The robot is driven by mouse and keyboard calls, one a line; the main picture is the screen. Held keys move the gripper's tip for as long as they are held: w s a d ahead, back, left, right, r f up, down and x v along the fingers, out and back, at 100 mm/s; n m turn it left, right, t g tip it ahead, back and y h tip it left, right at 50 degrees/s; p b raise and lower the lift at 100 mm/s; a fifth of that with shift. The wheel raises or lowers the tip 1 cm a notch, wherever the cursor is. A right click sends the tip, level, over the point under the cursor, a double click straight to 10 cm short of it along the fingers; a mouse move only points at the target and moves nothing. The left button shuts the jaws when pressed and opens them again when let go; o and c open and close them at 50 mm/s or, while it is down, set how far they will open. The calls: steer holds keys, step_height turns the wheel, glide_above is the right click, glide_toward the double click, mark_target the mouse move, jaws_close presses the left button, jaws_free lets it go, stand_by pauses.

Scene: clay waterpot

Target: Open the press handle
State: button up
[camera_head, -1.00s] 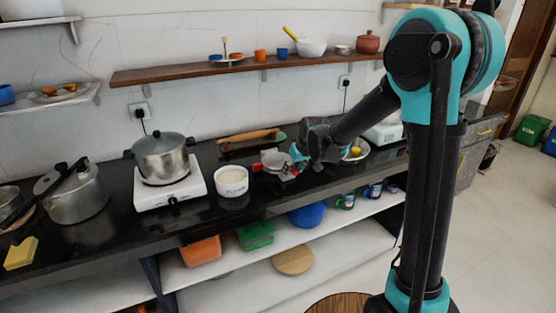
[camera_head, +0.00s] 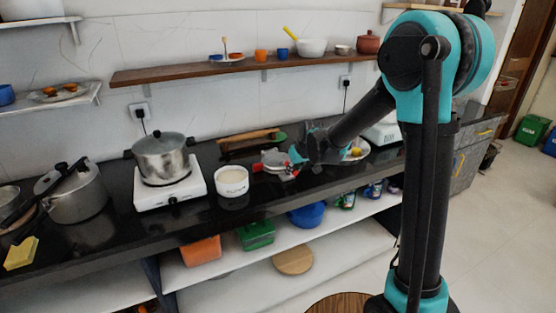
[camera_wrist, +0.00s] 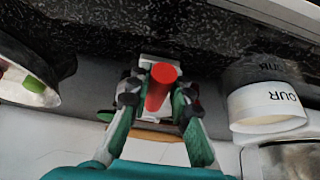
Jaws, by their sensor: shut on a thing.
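The press (camera_head: 273,157) is a small grey metal device with red parts, on the black counter right of the white bowl in the head view. My gripper (camera_head: 291,162) is at its right side. In the wrist view, a red handle (camera_wrist: 161,82) stands between the fingers of my gripper (camera_wrist: 157,98), which is shut on it. A light metal part of the press (camera_wrist: 158,59) shows just behind the handle. The gripper hides much of the press, and how far its handle is raised is hard to tell.
A white flour bowl (camera_head: 232,182) stands close to the left of the press. A pot (camera_head: 162,158) sits on a white stove (camera_head: 170,195) farther left. A plate with food (camera_head: 357,150) lies right of my gripper. A wooden shelf (camera_head: 190,73) runs above the counter.

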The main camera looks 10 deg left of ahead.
steer(key=shift+r, duration=0.1)
stand_by(0.3)
steer(key=shift+w+a+r, duration=0.1)
steer(key=shift+w+r, duration=0.05)
steer(key=shift+r, duration=0.7)
steer(key=shift+w+a+r, duration=0.1)
steer(key=shift+w+r, duration=0.05)
steer(key=shift+r, duration=0.65)
steer(key=shift+w+a+r, duration=0.15)
steer(key=shift+w+r, duration=0.05)
steer(key=shift+r, duration=0.35)
steer(key=shift+w+a+r, duration=0.1)
steer(key=shift+w+r, duration=0.1)
steer(key=shift+r, duration=0.4)
steer(key=shift+w+a+r, duration=0.15)
steer(key=shift+w+r, duration=0.05)
steer(key=shift+r, duration=0.35)
steer(key=shift+o, duration=0.2)
steer(key=shift+w+a+r, duration=0.15)
steer(key=shift+w+r, duration=0.1)
steer(key=shift+r, duration=0.25)
steer(key=shift+w+a+r, duration=0.2)
steer(key=shift+w+r, duration=0.05)
steer(key=shift+r, duration=0.3)
steer(key=shift+w+a+r, duration=0.15)
steer(key=shift+w+r, duration=0.1)
steer(key=shift+r, duration=0.25)
steer(key=shift+c, duration=0.2)
